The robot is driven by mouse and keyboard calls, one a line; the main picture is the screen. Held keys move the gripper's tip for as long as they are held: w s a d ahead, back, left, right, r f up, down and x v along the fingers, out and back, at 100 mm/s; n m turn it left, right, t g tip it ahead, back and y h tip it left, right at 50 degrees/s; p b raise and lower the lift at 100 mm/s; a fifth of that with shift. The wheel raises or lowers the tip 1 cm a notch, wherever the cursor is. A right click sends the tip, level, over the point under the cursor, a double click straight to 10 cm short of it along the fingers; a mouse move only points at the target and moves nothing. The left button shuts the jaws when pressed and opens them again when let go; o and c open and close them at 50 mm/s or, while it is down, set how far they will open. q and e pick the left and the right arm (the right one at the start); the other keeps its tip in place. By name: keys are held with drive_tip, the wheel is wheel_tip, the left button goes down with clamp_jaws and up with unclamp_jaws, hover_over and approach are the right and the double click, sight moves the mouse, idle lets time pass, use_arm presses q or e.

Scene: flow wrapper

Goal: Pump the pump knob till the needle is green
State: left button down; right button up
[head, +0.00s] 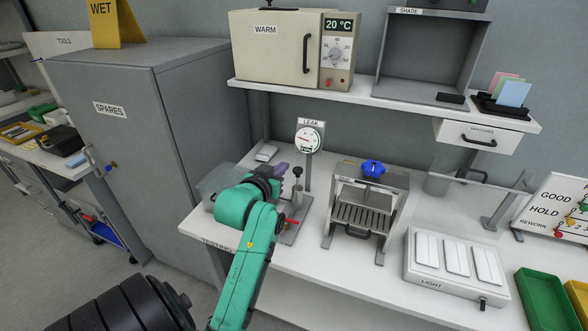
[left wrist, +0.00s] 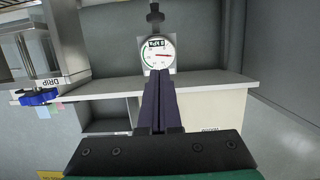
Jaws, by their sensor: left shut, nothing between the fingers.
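The pump (head: 297,190) stands upright on a grey base on the bench, with a dark pump knob (head: 297,171) on top of its rod. The white round gauge (head: 309,139) stands on a post behind it under a LEAK sign. In the upside-down left wrist view, the gauge (left wrist: 158,53) shows a red needle across the dial, apart from the green arc. A dark knob-like part (left wrist: 155,16) shows above it there. My left gripper (head: 281,169) is shut and empty, just left of the pump knob. Whether they touch is unclear. My right gripper is out of view.
A clear box (head: 222,181) is partly behind my left arm. A grey press with a blue knob (head: 373,168) stands to the right. A shelf (head: 380,100) with the WARM oven (head: 290,50) is above. A light box (head: 455,265) sits further right.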

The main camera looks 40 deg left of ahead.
use_arm(q)
drive_tip(key=p, duration=0.3)
hover_over(298, 172)
drive_tip(key=s, duration=0.2)
drive_tip(key=f, duration=0.4)
drive_tip(key=w+f, duration=0.1)
drive_tip(key=f, duration=0.1)
drive_tip(key=shift+a+f+p, duration=0.2)
drive_tip(key=shift+f+p, duration=0.05)
drive_tip(key=shift+p, duration=0.1)
